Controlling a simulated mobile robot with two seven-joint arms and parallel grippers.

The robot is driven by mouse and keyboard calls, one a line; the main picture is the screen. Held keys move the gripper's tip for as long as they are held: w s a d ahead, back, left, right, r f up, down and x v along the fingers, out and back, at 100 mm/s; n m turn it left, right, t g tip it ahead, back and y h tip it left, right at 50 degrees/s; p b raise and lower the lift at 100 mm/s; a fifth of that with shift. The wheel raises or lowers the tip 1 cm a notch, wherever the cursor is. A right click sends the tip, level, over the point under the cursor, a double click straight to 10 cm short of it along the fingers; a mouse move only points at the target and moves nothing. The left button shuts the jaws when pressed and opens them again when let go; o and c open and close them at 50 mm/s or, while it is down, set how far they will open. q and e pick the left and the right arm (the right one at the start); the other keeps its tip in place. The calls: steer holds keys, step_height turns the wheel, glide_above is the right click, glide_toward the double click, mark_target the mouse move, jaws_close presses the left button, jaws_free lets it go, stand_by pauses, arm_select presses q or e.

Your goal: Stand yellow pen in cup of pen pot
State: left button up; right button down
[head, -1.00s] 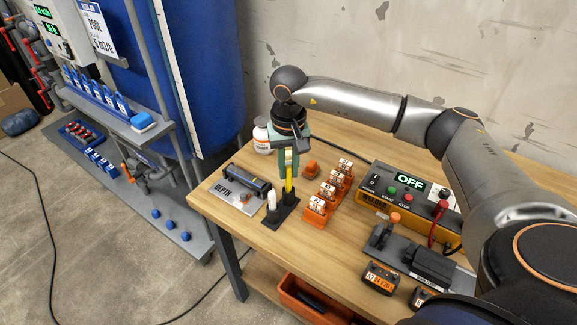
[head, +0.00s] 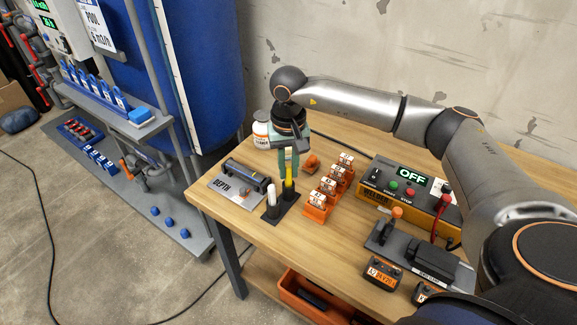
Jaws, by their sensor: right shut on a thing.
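The yellow pen (head: 289,178) stands upright, its lower end at the right cup of the black pen pot (head: 280,206). I cannot tell how deep it sits or whether it touches the cup's bottom. My right gripper (head: 289,160) points down over the pot, with its green fingers shut on the upper part of the yellow pen. A white pen (head: 271,194) stands in the pot's left cup. My left gripper is out of view.
A depth gauge on a grey plate (head: 225,189) lies left of the pot. A row of orange blocks (head: 317,208) stands close on the right. A white bottle (head: 262,131) is behind. A welder box (head: 408,186) is further right. Bare table (head: 270,240) lies in front.

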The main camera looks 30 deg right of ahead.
steer(key=shift+f, duration=0.35)
stand_by(0.7)
steer(key=c, duration=0.7)
jaws_free()
steer(key=shift+o, duration=0.2)
steer(key=shift+o, duration=0.6)
steer(key=shift+r+p, duration=2.2)
steer(key=shift+r, duration=1.65)
